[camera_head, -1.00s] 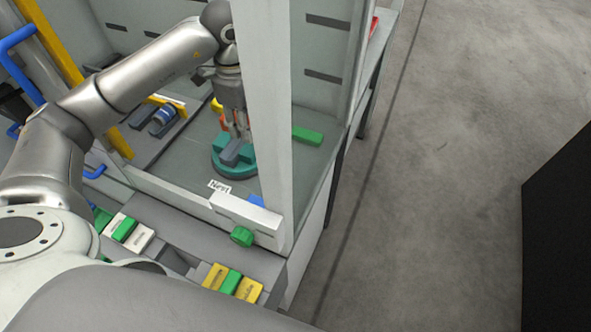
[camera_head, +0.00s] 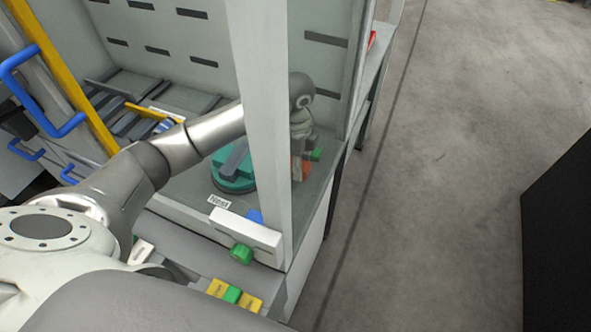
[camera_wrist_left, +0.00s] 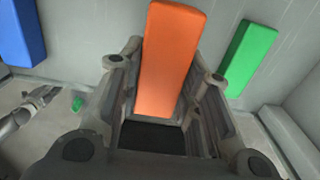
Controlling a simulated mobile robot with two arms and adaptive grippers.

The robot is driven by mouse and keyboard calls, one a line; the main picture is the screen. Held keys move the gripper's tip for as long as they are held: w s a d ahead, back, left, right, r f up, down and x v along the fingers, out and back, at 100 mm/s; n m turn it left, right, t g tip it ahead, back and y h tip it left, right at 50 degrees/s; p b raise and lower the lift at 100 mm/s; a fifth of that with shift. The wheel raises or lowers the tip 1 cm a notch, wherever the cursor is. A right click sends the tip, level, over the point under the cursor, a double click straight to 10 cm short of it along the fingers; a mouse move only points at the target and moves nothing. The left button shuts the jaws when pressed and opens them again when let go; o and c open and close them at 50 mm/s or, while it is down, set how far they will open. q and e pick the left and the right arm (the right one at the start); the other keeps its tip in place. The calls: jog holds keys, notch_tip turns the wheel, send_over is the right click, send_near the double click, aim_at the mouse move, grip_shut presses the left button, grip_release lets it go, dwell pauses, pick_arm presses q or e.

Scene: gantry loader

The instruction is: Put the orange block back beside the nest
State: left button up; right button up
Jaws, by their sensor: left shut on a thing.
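My left gripper (camera_head: 300,168) is shut on the orange block (camera_wrist_left: 170,60), which stands out between its fingers in the left wrist view. In the head view the gripper is just right of the nest (camera_head: 224,186), a round teal base, and partly behind the pale post. A grey piece (camera_head: 235,161) lies on top of the nest. A label (camera_head: 218,202) is in front of it. Whether the orange block touches the floor of the cell cannot be told. A grey arm part, perhaps my right gripper (camera_wrist_left: 42,98), shows small in the left wrist view.
A green block (camera_wrist_left: 248,56) lies on one side of the orange block and a blue block (camera_wrist_left: 20,30) on the other. The pale post (camera_head: 264,130) stands close to the left arm. A green knob (camera_head: 241,254) is on the front sill. Yellow and green pieces (camera_head: 233,294) lie below.

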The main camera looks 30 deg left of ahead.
pick_arm(q)
notch_tip(320, 180, down, 2)
jog(key=shift+s+f, duration=0.1)
jog(key=shift+f, duration=0.45)
jog(key=shift+f, duration=0.1)
jog(key=shift+f, duration=0.1)
jog(key=o, duration=1)
